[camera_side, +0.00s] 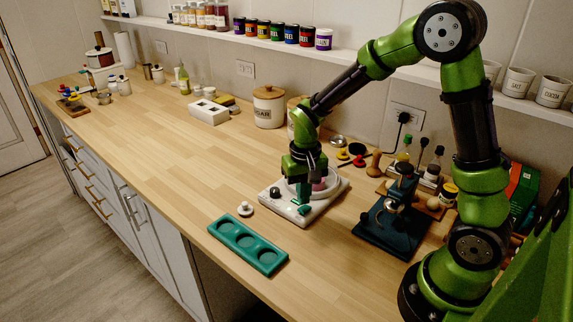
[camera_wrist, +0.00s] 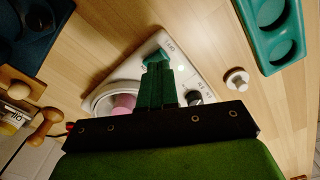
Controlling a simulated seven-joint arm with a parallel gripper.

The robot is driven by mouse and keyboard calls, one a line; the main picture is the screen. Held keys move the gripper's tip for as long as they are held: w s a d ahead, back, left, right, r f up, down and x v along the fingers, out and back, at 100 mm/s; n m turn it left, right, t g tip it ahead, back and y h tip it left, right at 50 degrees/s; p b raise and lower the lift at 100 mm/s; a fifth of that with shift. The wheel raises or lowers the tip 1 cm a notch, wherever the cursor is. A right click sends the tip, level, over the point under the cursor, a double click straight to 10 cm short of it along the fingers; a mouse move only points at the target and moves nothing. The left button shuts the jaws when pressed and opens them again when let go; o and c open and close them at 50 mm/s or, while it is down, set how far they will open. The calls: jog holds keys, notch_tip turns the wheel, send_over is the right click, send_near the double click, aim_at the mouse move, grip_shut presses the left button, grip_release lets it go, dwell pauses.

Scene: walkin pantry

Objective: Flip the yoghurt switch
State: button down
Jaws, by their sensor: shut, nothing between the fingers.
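The yoghurt maker is a white base (camera_side: 273,204) on the counter with a round clear-walled bowl (camera_side: 331,188) holding something pink (camera_wrist: 124,103). A black knob (camera_side: 276,192) sits on its top; it also shows in the wrist view (camera_wrist: 194,98). A small green glow (camera_wrist: 152,64) shows by my fingertips, near printed lettering. My gripper (camera_side: 303,209) is shut and empty, pointing down at the top of the base in front of the bowl. In the wrist view its green fingers (camera_wrist: 158,62) cover part of the base. I cannot make out the switch or whether the fingers touch anything.
A teal tray with round wells (camera_side: 238,240) lies front left. A small white knobbed piece (camera_side: 245,209) stands between it and the base. A dark stand (camera_side: 385,225) is close on the right. Bottles and outlets line the wall.

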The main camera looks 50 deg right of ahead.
aim_at(305, 212)
jog(key=shift+f, duration=1.1)
dwell(0.4)
jog(key=shift+r, duration=3.5)
jog(key=shift+s+a, duration=0.3)
jog(key=shift+s, duration=0.25)
jog(key=s+a+r+n+t+y, duration=0.1)
jog(key=s+a+r+t, duration=0.1)
jog(key=s+r, duration=0.3)
jog(key=s+a+r+n+t+y, duration=0.1)
jog(key=s+a+r+t, duration=0.1)
jog(key=s+r+t, duration=0.3)
notch_tip(305, 212, up, 3)
jog(key=shift+s+a+r, duration=0.2)
jog(key=shift+s, duration=0.6)
